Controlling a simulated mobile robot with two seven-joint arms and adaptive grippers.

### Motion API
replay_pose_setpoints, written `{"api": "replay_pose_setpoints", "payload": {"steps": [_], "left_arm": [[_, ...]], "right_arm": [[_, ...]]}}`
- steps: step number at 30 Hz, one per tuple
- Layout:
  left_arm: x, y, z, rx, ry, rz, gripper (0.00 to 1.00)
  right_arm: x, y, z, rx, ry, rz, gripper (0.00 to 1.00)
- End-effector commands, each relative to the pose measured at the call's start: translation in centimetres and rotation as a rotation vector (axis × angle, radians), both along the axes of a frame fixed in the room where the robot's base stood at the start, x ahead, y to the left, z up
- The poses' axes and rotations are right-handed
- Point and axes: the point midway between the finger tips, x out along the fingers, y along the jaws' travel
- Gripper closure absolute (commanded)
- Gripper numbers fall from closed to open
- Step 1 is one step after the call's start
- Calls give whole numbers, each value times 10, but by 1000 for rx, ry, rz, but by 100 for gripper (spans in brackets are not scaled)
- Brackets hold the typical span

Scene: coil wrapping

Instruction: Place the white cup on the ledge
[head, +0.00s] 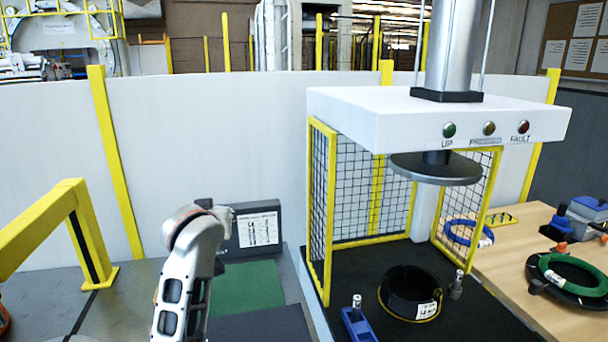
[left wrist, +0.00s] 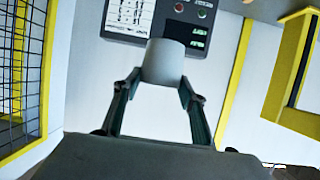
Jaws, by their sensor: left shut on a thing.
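My left gripper (left wrist: 161,84) is shut on the white cup (left wrist: 163,62), which shows pale grey between the two fingertips in the left wrist view. Behind the cup in that view is a dark control panel (left wrist: 190,30) with a white label sheet and small buttons. In the head view my left arm comes up at the lower left in front of a dark box with a white sheet (head: 257,226). The fingers and the cup are hidden there. I cannot make out which surface is the ledge. My right gripper is in neither view.
A press with a white head (head: 400,115) and yellow mesh guards (head: 322,215) stands right of my arm. A black coil (head: 395,292) lies on its dark bed. A yellow rail (head: 90,235) stands at the left. A wooden table (head: 535,225) holds coils at the right.

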Motion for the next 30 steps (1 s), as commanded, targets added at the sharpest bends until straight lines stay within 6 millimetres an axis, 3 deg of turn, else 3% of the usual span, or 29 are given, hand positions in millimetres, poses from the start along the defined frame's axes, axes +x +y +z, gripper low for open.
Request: {"api": "replay_pose_setpoints", "payload": {"steps": [9, 15, 21, 30], "left_arm": [[-100, 3, 21, 0, -3, -132, 80], [-146, 1, 30, -1, -2, -201, 80], [-164, -1, 33, -3, -1, -228, 80], [-163, 0, 37, 10, -9, -230, 80]], "right_arm": [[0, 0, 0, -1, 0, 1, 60], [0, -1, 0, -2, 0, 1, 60], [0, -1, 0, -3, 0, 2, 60], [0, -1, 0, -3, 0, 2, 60]]}}
